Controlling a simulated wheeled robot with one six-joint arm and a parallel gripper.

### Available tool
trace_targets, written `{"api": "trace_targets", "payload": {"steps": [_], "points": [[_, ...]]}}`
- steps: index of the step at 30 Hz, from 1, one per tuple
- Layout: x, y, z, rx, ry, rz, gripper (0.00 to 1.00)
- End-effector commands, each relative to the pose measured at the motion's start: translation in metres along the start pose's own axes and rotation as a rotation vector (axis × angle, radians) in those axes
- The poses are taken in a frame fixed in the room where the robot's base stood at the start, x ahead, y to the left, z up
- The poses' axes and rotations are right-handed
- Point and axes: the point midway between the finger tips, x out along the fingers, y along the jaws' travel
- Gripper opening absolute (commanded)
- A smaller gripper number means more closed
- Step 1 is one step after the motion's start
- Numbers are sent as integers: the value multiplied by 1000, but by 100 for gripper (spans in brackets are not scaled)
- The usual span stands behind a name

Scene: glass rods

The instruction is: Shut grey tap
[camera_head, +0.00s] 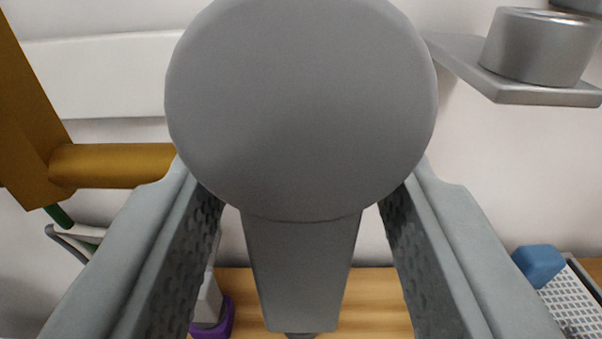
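The grey tap (302,115) fills the middle of the view very close up, with a broad round head and a narrower tapering part (302,270) hanging below it. My gripper (300,200) has one finger on each side of the tap's lower part. The fingers are spread, with visible gaps between their dark textured pads and the narrow part. The round head hides the fingertips, so I cannot tell whether they touch the tap behind it.
A brown-yellow post with a horizontal bar (110,165) stands at the left. A metal bracket with a cylinder (540,47) juts out at the upper right. A blue block (538,264) sits by a perforated tray (572,303) at the lower right. A purple-based object (214,318) stands on the wooden surface (375,300).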

Motion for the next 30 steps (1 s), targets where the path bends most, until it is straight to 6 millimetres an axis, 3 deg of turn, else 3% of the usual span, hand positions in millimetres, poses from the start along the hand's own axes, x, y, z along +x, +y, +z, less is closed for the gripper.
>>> {"api": "trace_targets", "payload": {"steps": [1, 6, 20, 30], "points": [[0, 0, 0, 0, 0, 0, 31], [0, 0, 0, 0, 0, 0, 0], [0, -2, 0, 67, 0, 0, 0], [0, -10, -1, 326, 0, -1, 0]]}}
